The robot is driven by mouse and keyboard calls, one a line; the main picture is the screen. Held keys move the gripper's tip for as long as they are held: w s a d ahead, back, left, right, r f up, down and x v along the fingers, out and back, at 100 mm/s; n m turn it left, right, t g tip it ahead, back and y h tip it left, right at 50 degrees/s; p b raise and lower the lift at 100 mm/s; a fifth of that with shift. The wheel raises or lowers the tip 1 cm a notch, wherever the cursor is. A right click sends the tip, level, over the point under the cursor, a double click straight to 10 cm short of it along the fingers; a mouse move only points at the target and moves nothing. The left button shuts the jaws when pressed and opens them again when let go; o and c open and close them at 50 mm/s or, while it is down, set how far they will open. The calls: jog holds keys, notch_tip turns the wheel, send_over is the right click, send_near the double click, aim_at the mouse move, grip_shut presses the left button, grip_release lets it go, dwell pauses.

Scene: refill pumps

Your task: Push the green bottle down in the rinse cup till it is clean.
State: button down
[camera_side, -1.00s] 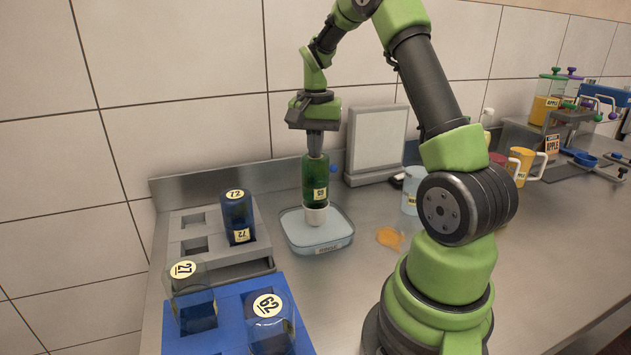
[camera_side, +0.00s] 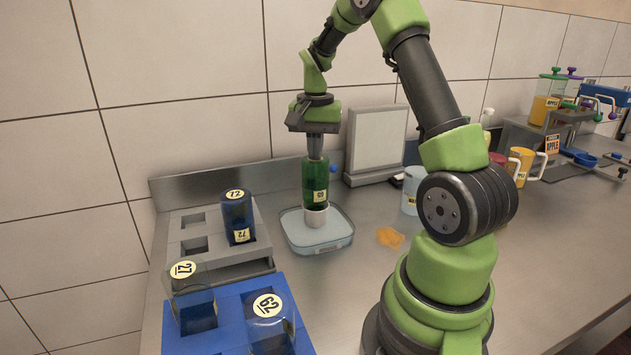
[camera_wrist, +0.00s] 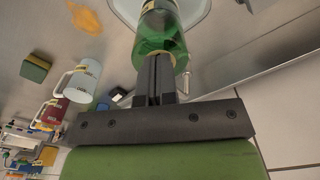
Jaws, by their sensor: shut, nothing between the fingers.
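The green bottle (camera_side: 314,176) stands upright in the small whitish rinse cup (camera_side: 316,217), in the middle of a pale blue tray (camera_side: 293,232). My gripper (camera_side: 315,157) is directly above it, pointing down, its shut fingertips at the bottle's top end. No object shows between the fingers. The wrist view shows the green bottle (camera_wrist: 160,40) just beyond my closed fingers (camera_wrist: 156,85). The cup hides the bottle's lower end. I cannot tell whether the bottle is clean.
An orange spill (camera_side: 389,238) lies right of the tray. A white cup (camera_side: 411,188) and a grey-framed panel (camera_side: 377,140) stand nearby.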

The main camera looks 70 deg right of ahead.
jog(key=shift+r, duration=1.9)
notch_tip(320, 180, up, 5)
jog(key=s+a+r+n+t, duration=0.2)
jog(key=a+r+n, duration=0.1)
jog(key=a, duration=0.5)
jog(key=s+a+r+n+t, duration=0.2)
jog(key=a+r+n, duration=0.1)
jog(key=a, duration=0.5)
jog(key=s+a+f+n+t+y, duration=0.2)
jog(key=s+a+n, duration=0.3)
jog(key=s+a, duration=0.3)
jog(key=shift+s+a+f+t, duration=0.15)
jog(key=shift+a+f+t, duration=0.1)
jog(key=shift+t, duration=0.35)
